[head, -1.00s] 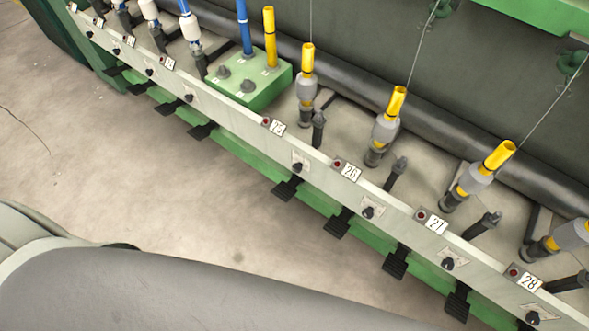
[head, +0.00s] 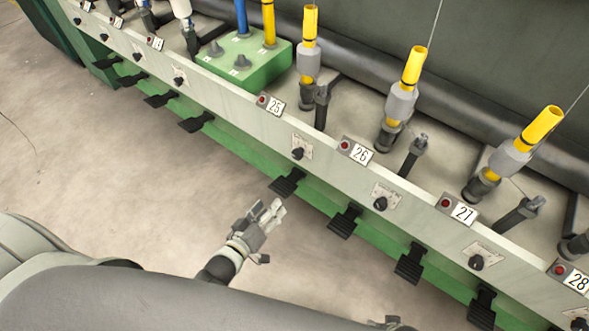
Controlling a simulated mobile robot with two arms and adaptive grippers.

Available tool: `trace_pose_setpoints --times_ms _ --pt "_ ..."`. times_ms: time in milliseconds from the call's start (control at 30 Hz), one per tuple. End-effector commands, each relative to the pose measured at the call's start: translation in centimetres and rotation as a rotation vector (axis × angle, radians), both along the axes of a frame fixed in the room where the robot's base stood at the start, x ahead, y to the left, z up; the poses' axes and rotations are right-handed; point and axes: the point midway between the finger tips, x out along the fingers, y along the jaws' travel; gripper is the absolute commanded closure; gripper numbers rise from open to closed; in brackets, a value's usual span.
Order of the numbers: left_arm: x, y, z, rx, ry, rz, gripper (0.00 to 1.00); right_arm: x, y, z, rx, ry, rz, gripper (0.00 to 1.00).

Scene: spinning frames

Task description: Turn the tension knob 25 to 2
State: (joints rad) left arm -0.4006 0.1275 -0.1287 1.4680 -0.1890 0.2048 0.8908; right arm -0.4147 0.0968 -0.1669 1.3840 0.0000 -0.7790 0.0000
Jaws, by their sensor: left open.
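The tension knob 25 (head: 297,153) is a small black knob on a white dial plate. It sits on the front face of the pale rail, below and right of the label 25 (head: 275,106). The knob's pointer and dial marks are too small to read. My left gripper (head: 270,208) is open and empty, in front of the rail and below and left of knob 25. It is apart from the knob in the picture, with its fingers pointing up toward the rail. My right gripper's fingers do not show.
Knob 26 (head: 380,203) and knob 27 (head: 476,262) sit farther right on the rail (head: 335,170). Black pedals, including one (head: 287,183) below knob 25, jut out from the green lower beam. A green box (head: 245,72) and yellow-topped spindles (head: 309,50) stand behind. The floor (head: 130,180) in front is clear.

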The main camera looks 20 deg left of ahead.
Motion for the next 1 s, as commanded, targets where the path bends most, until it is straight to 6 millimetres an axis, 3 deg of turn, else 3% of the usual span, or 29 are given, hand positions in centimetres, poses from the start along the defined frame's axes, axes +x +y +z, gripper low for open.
trace_pose_setpoints --times_ms 33,200,300,567,1000 --pt "1.0 -0.2 1.1 -0.053 -0.068 0.003 0.49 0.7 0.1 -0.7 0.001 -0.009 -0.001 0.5" --pt "2.6 -1.0 6.8 -0.196 -0.221 -0.008 0.49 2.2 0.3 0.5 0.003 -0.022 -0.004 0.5" --pt "2.9 -1.1 8.5 -0.234 -0.262 -0.016 0.49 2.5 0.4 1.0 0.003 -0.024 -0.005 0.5" --pt "5.0 -1.7 9.3 -0.248 -0.277 -0.018 0.49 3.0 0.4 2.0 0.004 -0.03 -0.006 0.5" --pt "12.0 -3.3 9.1 -0.246 -0.273 -0.018 0.49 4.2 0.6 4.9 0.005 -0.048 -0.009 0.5"
